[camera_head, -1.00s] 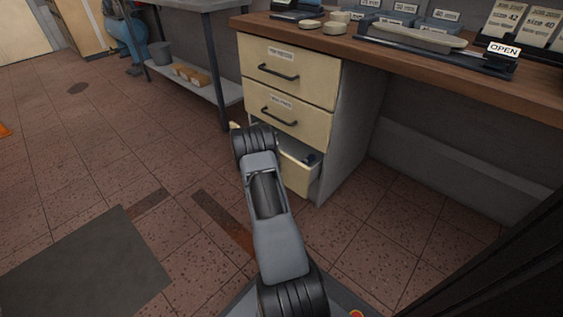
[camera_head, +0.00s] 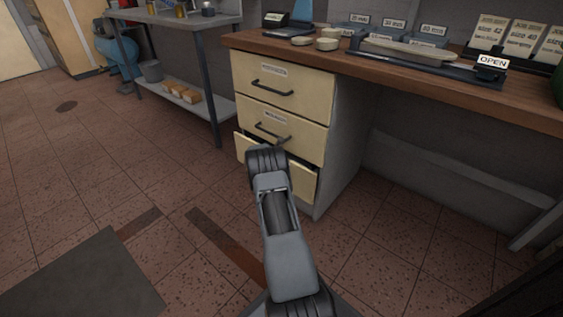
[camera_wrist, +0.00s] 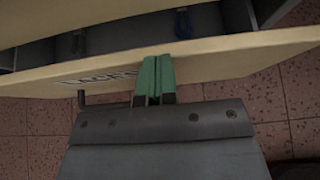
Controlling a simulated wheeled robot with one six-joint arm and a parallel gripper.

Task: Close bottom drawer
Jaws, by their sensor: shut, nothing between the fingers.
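The bottom drawer (camera_head: 303,184) is the lowest of the cream drawers in the cabinet under the counter. It stands slightly open, its front out from the cabinet face. My arm hides its middle in the head view. In the wrist view, its front panel (camera_wrist: 225,58) runs across the picture, with a narrow gap into the drawer above it and blue things (camera_wrist: 183,23) inside. My gripper (camera_wrist: 157,68) has green fingertips, shut together and empty. They lie against or just before the front panel, over part of its label; contact is not certain. The head view hides the fingertips.
Two drawers above, the top (camera_head: 277,85) and middle (camera_head: 275,124), are closed and have dark handles. The wooden counter (camera_head: 400,75) holds trays and size cards. A grey shelf table (camera_head: 170,18) stands at left.

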